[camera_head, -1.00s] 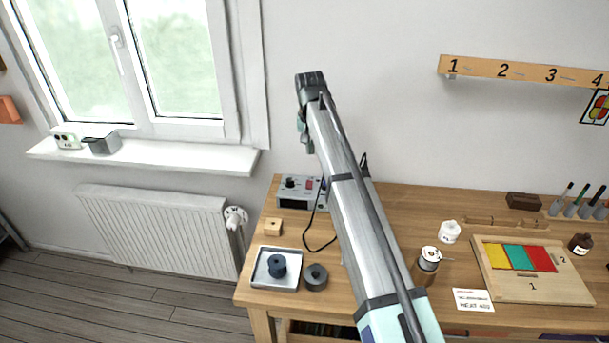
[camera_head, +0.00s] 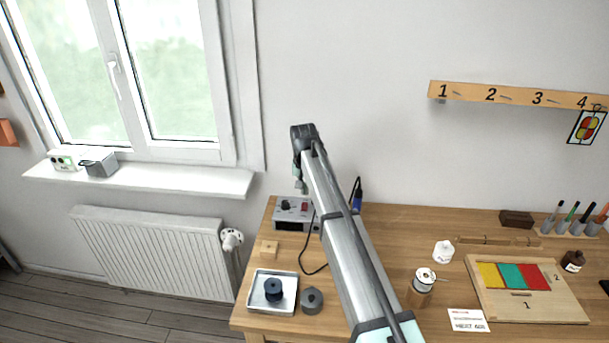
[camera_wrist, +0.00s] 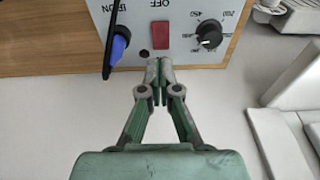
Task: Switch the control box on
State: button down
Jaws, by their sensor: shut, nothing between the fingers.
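The control box (camera_head: 293,212) is a grey box at the back left of the workbench. In the wrist view its panel (camera_wrist: 180,42) shows a red switch (camera_wrist: 160,35) beside the word OFF, a black dial (camera_wrist: 209,34) and a blue-and-black iron plug or handle (camera_wrist: 119,46). A small dark round spot lies just below the switch. My gripper (camera_wrist: 160,62) is shut and empty, its fingertips just short of the switch in the picture. Whether they touch the panel, I cannot tell. In the head view my gripper (camera_head: 301,186) hangs above the box.

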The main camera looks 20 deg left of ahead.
aim_at(306, 203)
jog(key=shift+w+a+f+p, duration=0.15)
jog(key=shift+f+p, duration=0.15)
jog(key=shift+f, duration=0.65)
jog(key=shift+w+d+f+p, duration=0.1)
jog(key=shift+w+f+p, duration=0.15)
jog(key=shift+f, duration=0.7)
jog(key=shift+w+a+f+p, duration=0.1)
jog(key=shift+f+p, duration=0.25)
jog(key=shift+f, duration=0.6)
jog(key=shift+w, duration=0.1)
